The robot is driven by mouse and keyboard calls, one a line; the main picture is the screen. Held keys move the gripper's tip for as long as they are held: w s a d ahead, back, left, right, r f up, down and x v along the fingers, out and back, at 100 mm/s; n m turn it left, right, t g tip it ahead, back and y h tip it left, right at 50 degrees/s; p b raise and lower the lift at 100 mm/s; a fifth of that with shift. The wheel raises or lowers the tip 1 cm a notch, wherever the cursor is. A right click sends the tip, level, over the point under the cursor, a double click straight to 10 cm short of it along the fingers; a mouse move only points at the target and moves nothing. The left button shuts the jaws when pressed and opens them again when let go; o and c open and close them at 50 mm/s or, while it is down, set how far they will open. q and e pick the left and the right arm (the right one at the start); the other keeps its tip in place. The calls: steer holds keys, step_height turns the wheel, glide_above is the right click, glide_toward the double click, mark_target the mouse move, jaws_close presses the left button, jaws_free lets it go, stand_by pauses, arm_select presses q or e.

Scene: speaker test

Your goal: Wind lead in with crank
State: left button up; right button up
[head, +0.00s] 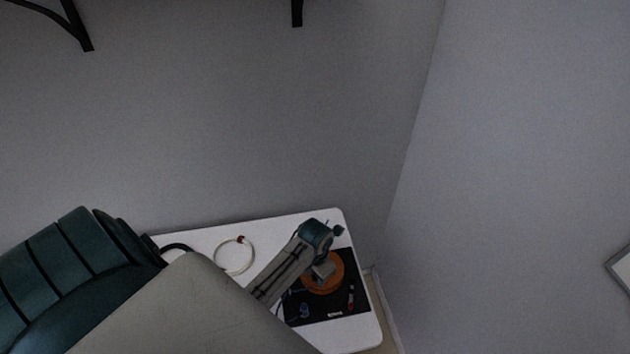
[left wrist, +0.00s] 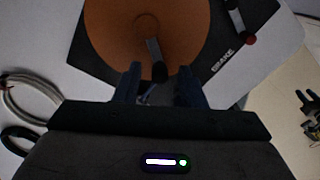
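An orange reel (head: 326,284) sits on a black base (head: 350,308) on the white table. In the left wrist view the orange reel (left wrist: 125,25) fills the top. A crank (left wrist: 153,47) with a dark knob stands out from its face. My left gripper (left wrist: 158,72) is open at the crank, one finger on each side of the knob with gaps showing. In the head view my left wrist hangs over the reel and the fingertips are hidden. A pale coiled lead (head: 235,257) with a red end lies left of the reel.
The base carries a red-tipped brake lever (head: 351,296) at its right and a small blue part (head: 304,311) at its left. Walls stand behind and to the right.

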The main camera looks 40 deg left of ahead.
arm_select(q)
steer(key=shift+r, duration=0.5)
step_height(320, 180, up, 10)
steer(key=b, duration=0.1)
steer(key=shift+f, duration=0.1)
